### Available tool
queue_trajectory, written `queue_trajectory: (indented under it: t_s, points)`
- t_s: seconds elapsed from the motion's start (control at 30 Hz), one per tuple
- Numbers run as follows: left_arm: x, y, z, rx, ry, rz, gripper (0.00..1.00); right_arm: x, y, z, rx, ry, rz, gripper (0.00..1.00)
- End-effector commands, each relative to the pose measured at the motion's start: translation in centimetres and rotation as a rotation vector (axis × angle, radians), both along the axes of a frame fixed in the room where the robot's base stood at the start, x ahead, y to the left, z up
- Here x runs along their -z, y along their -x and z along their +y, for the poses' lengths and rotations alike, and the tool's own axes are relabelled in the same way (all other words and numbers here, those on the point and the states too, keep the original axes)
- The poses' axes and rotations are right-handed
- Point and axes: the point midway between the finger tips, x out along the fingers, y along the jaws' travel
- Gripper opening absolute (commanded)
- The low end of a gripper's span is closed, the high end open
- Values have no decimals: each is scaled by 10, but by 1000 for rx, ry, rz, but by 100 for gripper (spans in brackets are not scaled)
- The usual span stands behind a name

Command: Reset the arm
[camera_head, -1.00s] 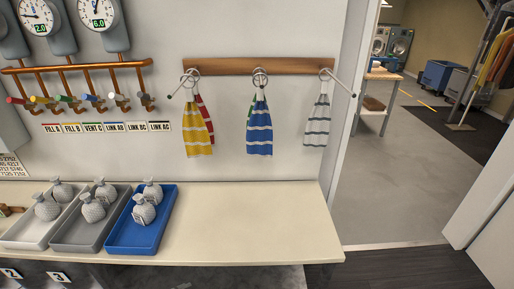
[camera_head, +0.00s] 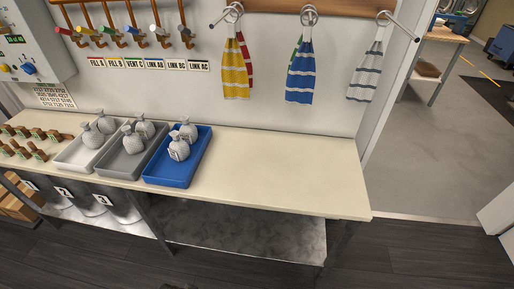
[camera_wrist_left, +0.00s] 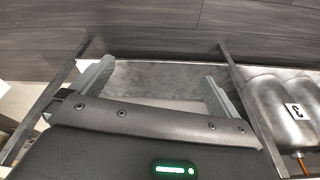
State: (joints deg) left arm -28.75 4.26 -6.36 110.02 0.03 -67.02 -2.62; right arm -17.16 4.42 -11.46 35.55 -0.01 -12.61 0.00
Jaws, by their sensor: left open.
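My left gripper (camera_wrist_left: 158,88) shows in the left wrist view with its two grey fingers spread apart. Nothing is between the fingers. The grey lower shelf (camera_wrist_left: 160,78) of the bench lies beyond them. Neither gripper shows in the head view, and my right gripper is in no view.
Striped towels, yellow (camera_head: 235,72), blue (camera_head: 301,75) and white (camera_head: 366,75), hang on the wall. The blue tray (camera_head: 196,172) holds small sacks on the bench (camera_head: 290,187), whose right part is clear. A metal container marked 3 (camera_wrist_left: 283,95) is right of the gripper.

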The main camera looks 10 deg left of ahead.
Motion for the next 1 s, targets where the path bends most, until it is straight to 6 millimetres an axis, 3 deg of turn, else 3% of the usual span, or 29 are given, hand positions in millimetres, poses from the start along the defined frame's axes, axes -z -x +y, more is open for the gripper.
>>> queue_trajectory:
  t_s: [0.03,0.2,0.3,0.43,0.53,0.7,1.0]
  points:
    - [37,5,1,3,-3,18,100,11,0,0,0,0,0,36]
    - [154,38,6,11,-8,62,100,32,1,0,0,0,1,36]
    - [213,70,11,16,-12,87,100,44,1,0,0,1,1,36]
    - [271,116,19,24,-16,117,100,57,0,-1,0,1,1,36]
    - [299,147,26,29,-19,132,100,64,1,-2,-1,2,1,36]
    - [321,180,33,33,-23,147,100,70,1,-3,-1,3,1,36]
    - [324,190,33,34,-23,150,100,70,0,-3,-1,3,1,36]
